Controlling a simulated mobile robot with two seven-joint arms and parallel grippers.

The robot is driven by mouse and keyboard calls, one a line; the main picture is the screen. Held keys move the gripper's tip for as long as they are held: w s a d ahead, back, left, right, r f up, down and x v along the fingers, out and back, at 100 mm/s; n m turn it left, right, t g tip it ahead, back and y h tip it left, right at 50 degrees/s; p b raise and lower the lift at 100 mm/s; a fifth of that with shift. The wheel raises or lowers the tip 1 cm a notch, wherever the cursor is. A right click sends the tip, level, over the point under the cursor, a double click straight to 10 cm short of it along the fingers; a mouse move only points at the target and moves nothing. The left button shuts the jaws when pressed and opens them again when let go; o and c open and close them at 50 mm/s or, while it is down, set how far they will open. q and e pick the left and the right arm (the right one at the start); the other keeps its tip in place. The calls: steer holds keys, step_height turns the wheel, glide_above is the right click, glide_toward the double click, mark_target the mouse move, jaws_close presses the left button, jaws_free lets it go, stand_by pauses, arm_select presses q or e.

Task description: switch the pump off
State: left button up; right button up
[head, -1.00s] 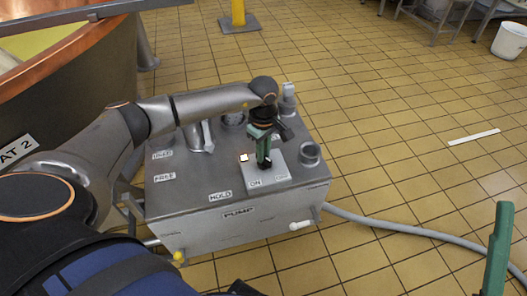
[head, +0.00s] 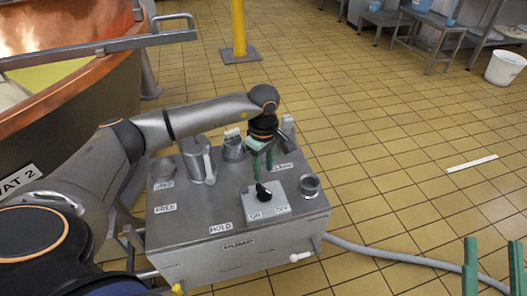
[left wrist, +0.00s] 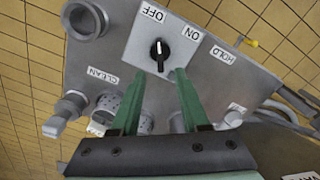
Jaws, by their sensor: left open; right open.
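The pump (head: 240,262) is a grey metal box with a light switch plate (head: 280,203) on its top. The plate carries a black rotary knob (head: 263,192) and ON and OFF labels. In the left wrist view the knob (left wrist: 159,50) has a white mark pointing up the picture, nearer the OFF label (left wrist: 152,12) than the ON label (left wrist: 191,33). My left gripper (head: 262,171) is open and empty, above and behind the knob, apart from it; its green fingers also show in the wrist view (left wrist: 157,78). My right gripper (head: 492,245) is open and empty at the lower right.
Pipe stubs and a lever valve (head: 205,162) stand on the pump top around the plate. A copper vat (head: 110,60) is at the left, and a yellow post (head: 238,30) behind. A grey hose (head: 390,256) crosses the tiled floor, which is mostly clear at right.

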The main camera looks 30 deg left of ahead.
arm_select(q)
step_height(320, 180, up, 5)
steer(key=shift+r+p, duration=0.1)
steer(key=shift+p, duration=0.3)
arm_select(e)
step_height(320, 180, down, 6)
steer(key=w+m+g+h, duration=0.2)
steer(key=shift+d+h, duration=0.25)
steer(key=shift+h, duration=0.05)
arm_select(q)
steer(key=shift+d, duration=0.1)
